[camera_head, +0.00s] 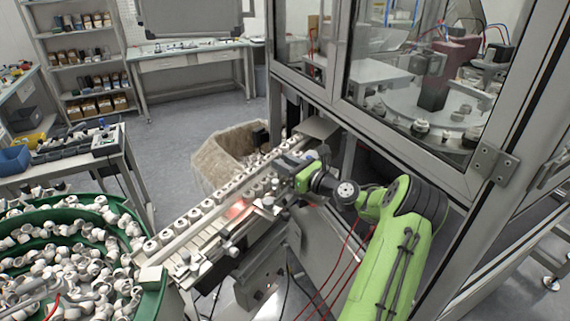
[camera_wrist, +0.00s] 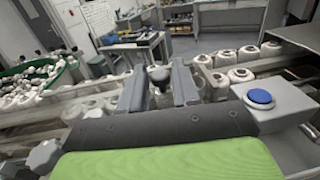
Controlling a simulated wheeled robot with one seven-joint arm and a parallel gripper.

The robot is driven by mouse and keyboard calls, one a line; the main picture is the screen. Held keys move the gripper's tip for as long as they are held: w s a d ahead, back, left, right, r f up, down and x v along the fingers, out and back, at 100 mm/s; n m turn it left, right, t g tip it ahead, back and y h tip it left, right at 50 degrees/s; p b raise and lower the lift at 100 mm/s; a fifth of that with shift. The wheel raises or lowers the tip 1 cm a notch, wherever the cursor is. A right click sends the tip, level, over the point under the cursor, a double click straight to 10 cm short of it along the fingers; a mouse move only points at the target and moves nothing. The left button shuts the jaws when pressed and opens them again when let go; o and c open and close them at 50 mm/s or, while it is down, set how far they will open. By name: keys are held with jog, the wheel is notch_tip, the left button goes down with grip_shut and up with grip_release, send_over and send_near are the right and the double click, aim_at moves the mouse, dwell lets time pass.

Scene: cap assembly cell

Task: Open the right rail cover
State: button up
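The feed rails (camera_head: 205,220) carry rows of white caps from the green bowl up to the machine cell. My gripper (camera_head: 283,172) is low over their upper right part. In the wrist view my gripper (camera_wrist: 159,78) has its two grey fingers apart, one on each side of a dark-topped knob (camera_wrist: 158,73). I cannot tell whether they touch the knob. A clear strip, seemingly a rail cover (camera_wrist: 85,92), lies along the rail left of the fingers. The right cover is not plainly visible; my gripper and wrist hide part of that stretch.
A green bowl (camera_head: 115,204) of white caps stands at the lower left. The framed machine cell (camera_head: 345,120) rises close to my arm on the right. A blue button box (camera_wrist: 260,98) sits right of the fingers. A beige bin (camera_head: 212,165) stands behind the rails.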

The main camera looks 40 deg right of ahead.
grip_shut()
jog(key=shift+r, duration=0.1)
